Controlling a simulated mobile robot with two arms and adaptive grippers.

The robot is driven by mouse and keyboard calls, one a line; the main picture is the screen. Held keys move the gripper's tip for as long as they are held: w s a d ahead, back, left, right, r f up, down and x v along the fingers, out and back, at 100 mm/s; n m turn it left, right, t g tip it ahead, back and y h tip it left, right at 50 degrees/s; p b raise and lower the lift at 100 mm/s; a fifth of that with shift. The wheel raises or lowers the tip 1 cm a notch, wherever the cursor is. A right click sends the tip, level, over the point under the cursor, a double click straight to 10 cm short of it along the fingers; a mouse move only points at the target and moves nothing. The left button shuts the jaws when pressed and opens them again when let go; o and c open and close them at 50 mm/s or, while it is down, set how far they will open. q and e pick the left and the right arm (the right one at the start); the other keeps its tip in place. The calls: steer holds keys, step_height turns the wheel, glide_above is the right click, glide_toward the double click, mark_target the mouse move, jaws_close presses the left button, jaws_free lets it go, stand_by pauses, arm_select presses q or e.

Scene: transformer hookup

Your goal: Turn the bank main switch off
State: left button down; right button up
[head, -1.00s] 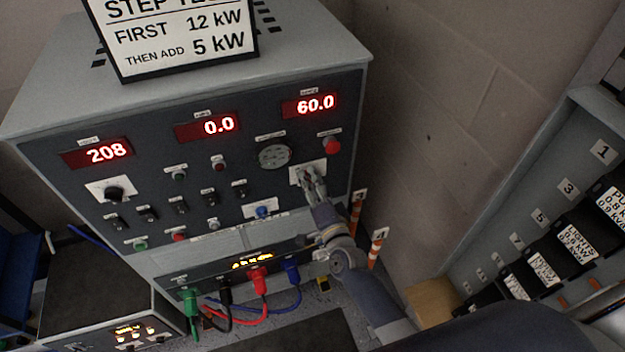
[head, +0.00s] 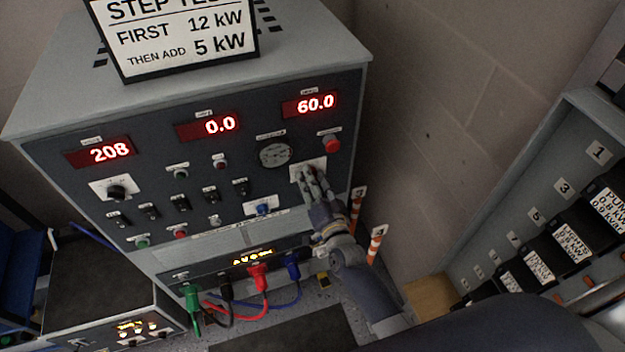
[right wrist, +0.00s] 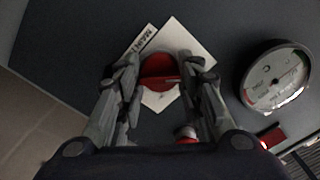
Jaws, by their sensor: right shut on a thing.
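The bank main switch is a round red knob (right wrist: 160,70) with a raised bar. It sits on a white square plate (right wrist: 196,42) beside a label reading MAIN in the right wrist view. In the head view the plate (head: 300,169) is at the right of the load bank's dark front panel, below the gauge. My right gripper (head: 309,176) is at this plate and hides the knob there. In the right wrist view its fingers (right wrist: 160,82) lie on either side of the knob, shut on it. My left gripper is not in view.
A round gauge (head: 275,154) and a red button (head: 332,144) are close to my right gripper. Red displays (head: 310,106) read 208, 0.0 and 60.0. Coloured cables (head: 258,278) plug in below. Orange-striped posts (head: 375,246) stand right of the cabinet.

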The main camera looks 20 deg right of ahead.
steer(key=o, duration=1.1)
steer(key=s, duration=1.2)
steer(key=shift+d, duration=0.2)
